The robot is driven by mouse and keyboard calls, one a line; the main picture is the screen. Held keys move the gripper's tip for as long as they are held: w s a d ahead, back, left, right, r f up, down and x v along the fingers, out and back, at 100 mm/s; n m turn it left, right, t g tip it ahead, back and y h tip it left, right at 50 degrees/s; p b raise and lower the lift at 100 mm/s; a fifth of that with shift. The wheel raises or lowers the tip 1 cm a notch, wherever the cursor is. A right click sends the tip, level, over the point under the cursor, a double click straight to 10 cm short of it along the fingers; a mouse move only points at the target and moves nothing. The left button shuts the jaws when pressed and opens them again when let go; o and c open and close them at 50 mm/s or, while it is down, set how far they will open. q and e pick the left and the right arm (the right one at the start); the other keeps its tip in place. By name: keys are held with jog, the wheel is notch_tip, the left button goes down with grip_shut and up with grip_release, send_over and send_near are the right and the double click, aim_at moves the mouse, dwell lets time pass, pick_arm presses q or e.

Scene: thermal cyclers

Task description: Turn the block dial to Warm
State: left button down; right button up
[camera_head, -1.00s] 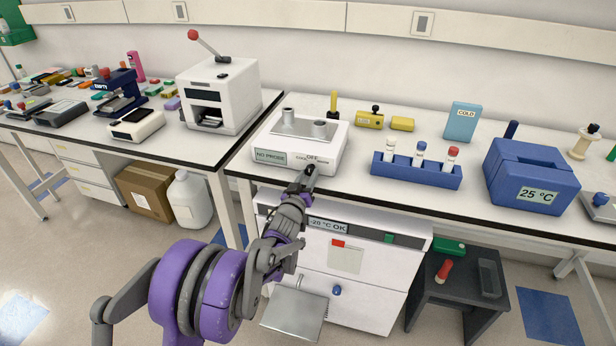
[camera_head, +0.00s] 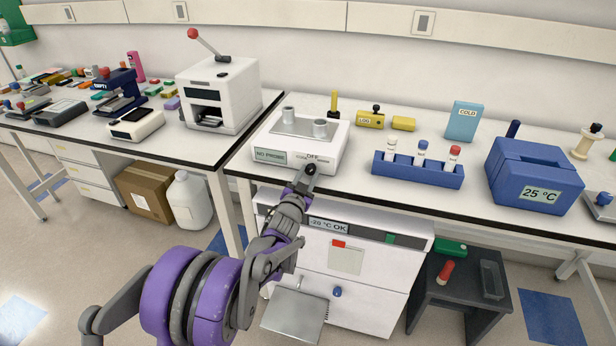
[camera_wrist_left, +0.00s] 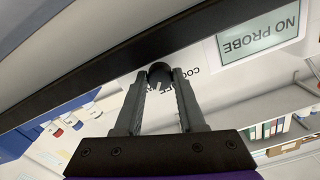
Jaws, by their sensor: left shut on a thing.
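The white block heater (camera_head: 335,160) stands at the front edge of the bench, with a metal top and a display reading "NO PROBE" (camera_head: 270,155). Its black dial (camera_wrist_left: 159,72) has a white pointer mark and shows between my fingertips in the left wrist view. My left gripper (camera_head: 309,171) is at the front face of the heater, shut on the dial, and covers it in the head view. The word "OFF" shows just above the gripper; the other dial labels are too small or hidden to read fully. My right gripper is not in view.
A blue rack (camera_head: 417,174) with several capped tubes stands to the right, beside a blue box reading "25 °C" (camera_head: 530,180). A white freezer (camera_head: 375,270) sits below the bench edge. A white lever machine (camera_head: 218,95) stands to the left.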

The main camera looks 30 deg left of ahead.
pick_arm(q)
jog(key=shift+m, duration=0.6)
jog(key=c, duration=0.5)
grip_release()
jog(key=v, duration=1.1)
jog(key=shift+w+a, duration=0.1)
